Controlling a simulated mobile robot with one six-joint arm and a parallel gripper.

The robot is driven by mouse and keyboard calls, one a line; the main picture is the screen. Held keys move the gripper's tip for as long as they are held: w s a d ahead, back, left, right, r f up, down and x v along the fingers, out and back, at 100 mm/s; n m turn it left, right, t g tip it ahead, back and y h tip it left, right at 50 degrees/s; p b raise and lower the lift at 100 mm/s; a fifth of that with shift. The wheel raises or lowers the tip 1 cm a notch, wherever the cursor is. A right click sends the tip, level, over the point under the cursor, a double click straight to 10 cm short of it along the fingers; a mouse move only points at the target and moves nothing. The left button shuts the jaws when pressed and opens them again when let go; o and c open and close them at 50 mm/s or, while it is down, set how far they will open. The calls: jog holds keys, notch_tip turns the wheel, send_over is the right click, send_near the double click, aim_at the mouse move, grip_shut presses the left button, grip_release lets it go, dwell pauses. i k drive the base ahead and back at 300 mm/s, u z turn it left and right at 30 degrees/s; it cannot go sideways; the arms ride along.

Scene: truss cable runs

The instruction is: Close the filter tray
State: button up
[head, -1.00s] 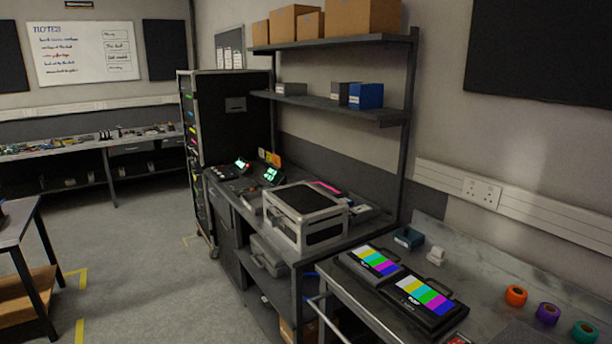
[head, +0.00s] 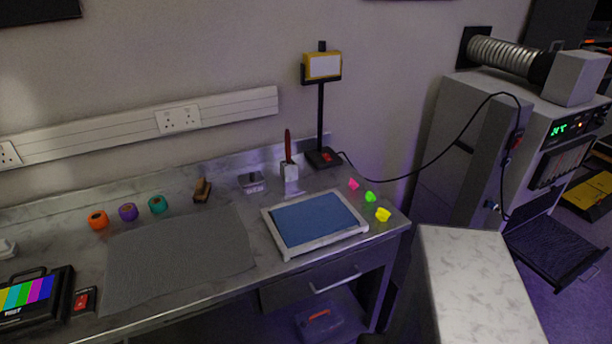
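The filter tray looks to be the dark, mesh-bottomed tray (head: 556,250) at the right edge of the head view. It sticks out, open, from the low front of a grey machine (head: 470,130). The machine has a green-lit display, a vent grille and a ribbed duct on top. The tray's near left part and its joint with the machine are partly hidden. My gripper is not in view.
A metal bench (head: 80,220) with a grey mat, tape rolls and a blue framed panel (head: 318,220) runs along the wall. A black cable (head: 430,165) loops from a lamp stand to the machine. A pale marbled block (head: 475,290) of unclear kind stands in the foreground.

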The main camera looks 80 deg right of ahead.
aim_at(553, 251)
jog(key=u, duration=0.4)
jog(key=k, duration=3)
jog(key=z, duration=1.35)
